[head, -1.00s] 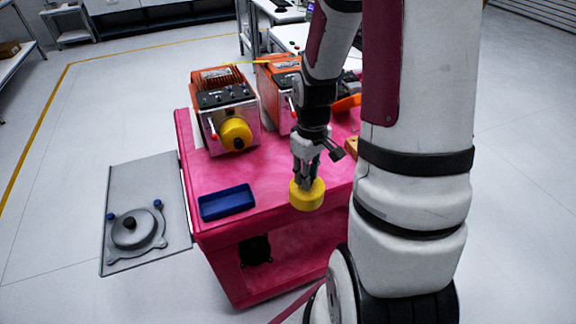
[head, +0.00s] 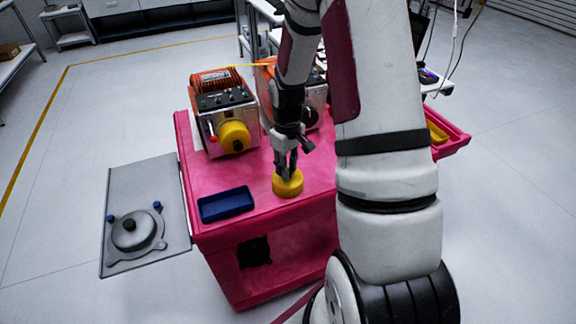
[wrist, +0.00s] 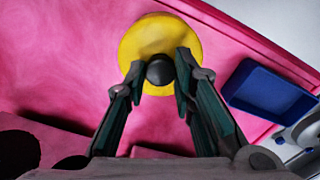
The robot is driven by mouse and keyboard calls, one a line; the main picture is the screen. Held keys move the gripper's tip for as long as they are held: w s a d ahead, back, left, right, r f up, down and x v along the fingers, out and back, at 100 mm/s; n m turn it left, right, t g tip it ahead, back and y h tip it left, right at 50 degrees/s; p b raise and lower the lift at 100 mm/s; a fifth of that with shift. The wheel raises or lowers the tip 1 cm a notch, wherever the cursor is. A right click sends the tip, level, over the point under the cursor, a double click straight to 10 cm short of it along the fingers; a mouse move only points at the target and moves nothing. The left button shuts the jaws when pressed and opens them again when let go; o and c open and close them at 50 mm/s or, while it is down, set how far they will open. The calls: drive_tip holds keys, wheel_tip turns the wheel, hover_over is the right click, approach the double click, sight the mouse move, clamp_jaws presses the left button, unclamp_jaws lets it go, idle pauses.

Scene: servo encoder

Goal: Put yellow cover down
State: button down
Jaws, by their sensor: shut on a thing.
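The yellow cover (head: 288,185) is a round yellow disc near the front edge of the pink cart top, right of the blue tray. My gripper (head: 287,168) is above it, pointing down, with its fingers shut on the cover's dark central knob. In the wrist view, the yellow cover (wrist: 146,37) shows between and beyond the fingertips of my gripper (wrist: 160,72), over the pink surface. I cannot tell for sure whether the cover's underside touches the cart top. A second yellow round cover (head: 235,136) is on the front of the left orange-and-grey servo unit.
The pink cart (head: 265,215) carries an empty blue tray (head: 226,204), also in the wrist view (wrist: 268,88). The servo unit (head: 222,108) and another unit (head: 311,112) stand at the back. A grey plate with a round part (head: 135,232) lies left of the cart.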

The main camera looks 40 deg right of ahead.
drive_tip(key=shift+f, duration=0.1)
drive_tip(key=c, duration=1.3)
unclamp_jaws()
drive_tip(key=shift+c, duration=0.2)
drive_tip(key=s+a+r+t, duration=0.1)
drive_tip(key=a+r, duration=0.2)
drive_tip(key=r, duration=0.7)
drive_tip(key=s+a+r, duration=0.1)
drive_tip(key=a+r, duration=0.1)
drive_tip(key=r, duration=0.8)
drive_tip(key=s+a+r+t, duration=0.2)
drive_tip(key=s+a+r, duration=0.3)
drive_tip(key=s, duration=0.3)
drive_tip(key=s+a+r+m+t, duration=0.1)
drive_tip(key=s+a+r+t, duration=0.1)
drive_tip(key=s+a+r, duration=0.3)
drive_tip(key=s+a, duration=0.3)
drive_tip(key=shift+r+b, duration=0.15)
drive_tip(key=shift+b, duration=0.15)
